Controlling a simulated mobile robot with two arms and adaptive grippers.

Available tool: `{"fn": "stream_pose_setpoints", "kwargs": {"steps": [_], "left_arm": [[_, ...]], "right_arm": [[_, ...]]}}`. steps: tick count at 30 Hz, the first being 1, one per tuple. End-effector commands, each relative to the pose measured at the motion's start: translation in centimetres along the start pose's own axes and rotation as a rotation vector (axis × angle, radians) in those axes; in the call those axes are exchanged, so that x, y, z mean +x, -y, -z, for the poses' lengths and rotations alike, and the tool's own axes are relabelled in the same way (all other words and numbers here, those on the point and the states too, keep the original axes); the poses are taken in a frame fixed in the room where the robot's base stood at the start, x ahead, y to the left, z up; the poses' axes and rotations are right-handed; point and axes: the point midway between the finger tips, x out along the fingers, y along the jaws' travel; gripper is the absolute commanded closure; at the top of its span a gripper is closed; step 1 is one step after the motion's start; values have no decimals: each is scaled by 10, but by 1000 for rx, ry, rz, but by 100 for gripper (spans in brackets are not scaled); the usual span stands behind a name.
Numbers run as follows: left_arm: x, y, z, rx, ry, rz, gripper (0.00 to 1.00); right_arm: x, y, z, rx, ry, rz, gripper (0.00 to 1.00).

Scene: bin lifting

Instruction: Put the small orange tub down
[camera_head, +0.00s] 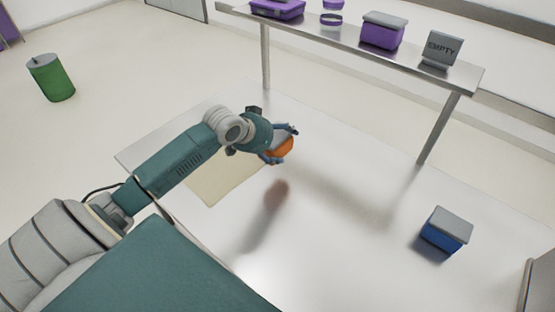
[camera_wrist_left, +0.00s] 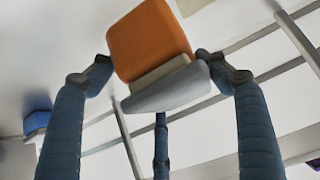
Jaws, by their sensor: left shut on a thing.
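The small orange tub (camera_head: 281,147) is in my left gripper (camera_head: 284,144), held in the air above the pale shiny table (camera_head: 340,235). A shadow and a faint orange reflection show on the table below it. In the left wrist view the orange tub (camera_wrist_left: 150,40) has its pale grey lid side towards the palm. The blue fingers of my left gripper (camera_wrist_left: 163,72) are shut on it from both sides, with a third finger below in the picture. My right gripper is not in view.
A blue box with a grey lid (camera_head: 446,230) stands at the table's right. A beige mat (camera_head: 215,183) lies partly under my left arm. Behind is a raised metal shelf (camera_head: 340,37) with purple containers and an "EMPTY" sign (camera_head: 441,49). A green drum (camera_head: 51,78) stands at far left. The table's middle is clear.

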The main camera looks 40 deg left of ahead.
Motion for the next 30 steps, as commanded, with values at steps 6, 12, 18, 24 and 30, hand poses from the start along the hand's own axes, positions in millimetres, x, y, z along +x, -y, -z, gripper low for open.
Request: {"fn": "stream_pose_setpoints", "kwargs": {"steps": [6,12,18,24,30], "left_arm": [[30,-1,-30,0,-2,-1,63],[42,-1,-42,0,-1,-1,63],[63,0,-62,0,-2,-1,63],[68,0,-67,3,-5,0,63],[69,0,-68,3,-4,0,63]], "right_arm": [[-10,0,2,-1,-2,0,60],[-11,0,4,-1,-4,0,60],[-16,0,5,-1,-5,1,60],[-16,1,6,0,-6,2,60],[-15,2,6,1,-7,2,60]]}}
